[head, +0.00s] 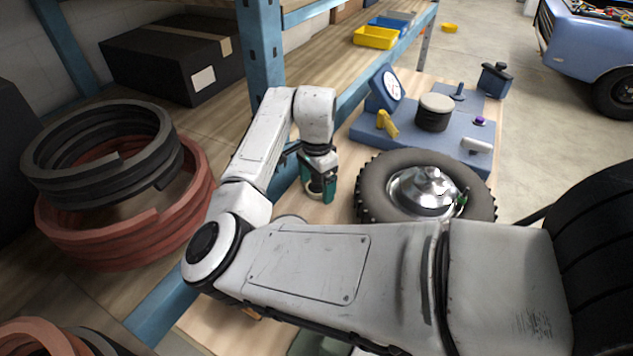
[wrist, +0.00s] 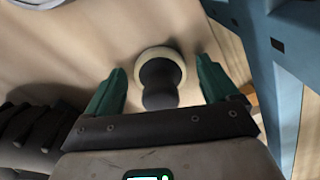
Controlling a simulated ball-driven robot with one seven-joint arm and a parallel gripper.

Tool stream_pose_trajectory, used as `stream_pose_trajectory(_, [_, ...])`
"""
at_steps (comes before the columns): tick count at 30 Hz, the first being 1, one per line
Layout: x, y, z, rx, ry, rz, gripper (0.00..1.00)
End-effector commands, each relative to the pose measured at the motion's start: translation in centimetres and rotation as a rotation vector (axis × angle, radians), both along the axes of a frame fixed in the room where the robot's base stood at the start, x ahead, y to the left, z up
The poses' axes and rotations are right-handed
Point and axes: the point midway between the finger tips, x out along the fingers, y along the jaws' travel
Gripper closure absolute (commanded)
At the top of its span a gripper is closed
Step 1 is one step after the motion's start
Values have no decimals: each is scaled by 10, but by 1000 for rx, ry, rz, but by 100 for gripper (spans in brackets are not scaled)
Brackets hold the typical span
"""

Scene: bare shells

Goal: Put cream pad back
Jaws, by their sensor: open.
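A round cream pad (wrist: 179,60) with a dark knobbed handle (wrist: 160,85) is on the wooden bench top, between the fingers in the wrist view. My gripper (wrist: 161,84) is open, with one green finger on each side of the handle and a gap on both sides. In the head view my gripper (head: 318,188) points down at the bench, left of the tyre. A cream-topped dark cylinder (head: 434,112) stands on a blue-grey board (head: 395,143).
A tyre with a metal hub (head: 375,186) lies close right of my gripper. A blue upright (head: 261,45) stands to the left; a blue frame (wrist: 283,75) is close right in the wrist view. A dial gauge (head: 392,86) and yellow clamp (head: 387,124) are on the board.

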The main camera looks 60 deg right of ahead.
Motion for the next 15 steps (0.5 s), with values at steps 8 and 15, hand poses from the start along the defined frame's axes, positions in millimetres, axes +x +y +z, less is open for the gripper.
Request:
stream_pose_trajectory(8, [0, -1, 17, -2, -1, -1, 13])
stream_pose_trajectory(15, [1, -1, 66, -2, -4, -2, 13])
